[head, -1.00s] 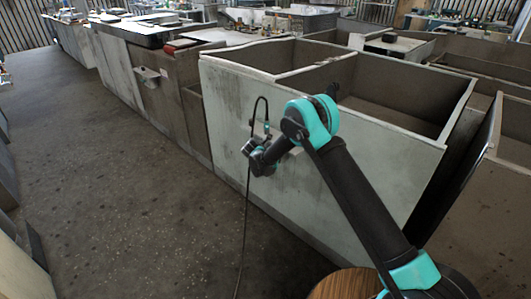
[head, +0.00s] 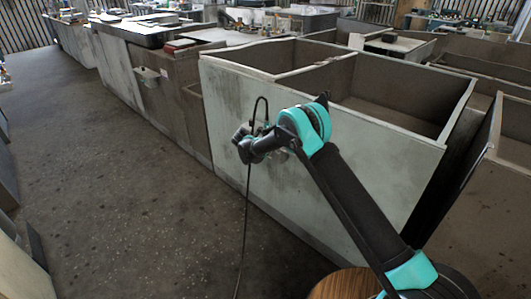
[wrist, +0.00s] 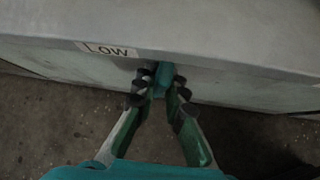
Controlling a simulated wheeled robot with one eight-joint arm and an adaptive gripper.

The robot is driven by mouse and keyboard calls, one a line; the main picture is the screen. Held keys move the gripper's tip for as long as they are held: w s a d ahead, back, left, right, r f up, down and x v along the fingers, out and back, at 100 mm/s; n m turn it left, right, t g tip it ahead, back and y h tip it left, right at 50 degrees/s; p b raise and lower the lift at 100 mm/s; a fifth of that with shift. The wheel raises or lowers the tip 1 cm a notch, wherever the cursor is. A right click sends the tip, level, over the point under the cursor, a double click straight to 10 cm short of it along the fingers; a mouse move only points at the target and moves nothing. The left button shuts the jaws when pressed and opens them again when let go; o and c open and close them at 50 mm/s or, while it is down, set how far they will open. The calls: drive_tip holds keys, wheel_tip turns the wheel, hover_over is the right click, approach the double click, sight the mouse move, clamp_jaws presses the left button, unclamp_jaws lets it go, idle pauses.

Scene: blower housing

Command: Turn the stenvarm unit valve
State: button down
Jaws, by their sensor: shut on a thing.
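In the wrist view, a small teal piece (wrist: 162,76), which looks like the valve's handle, sticks out from the edge of a pale grey-green unit (wrist: 230,52). My gripper (wrist: 158,82) is shut on it, with one dark ribbed fingertip on each side. A label reading "Low" (wrist: 108,49) is on the unit just left of the handle. In the head view, my arm reaches to the pale front of the large open-topped unit (head: 340,150). My fingertips and the handle cannot be made out there.
A row of counters (head: 150,80) runs away to the back left. The dark speckled floor (head: 110,190) left of the unit is clear. Further open-topped boxes stand at the right.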

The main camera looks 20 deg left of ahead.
drive_tip(key=c, duration=1.6)
unclamp_jaws()
drive_tip(key=v, duration=1.2)
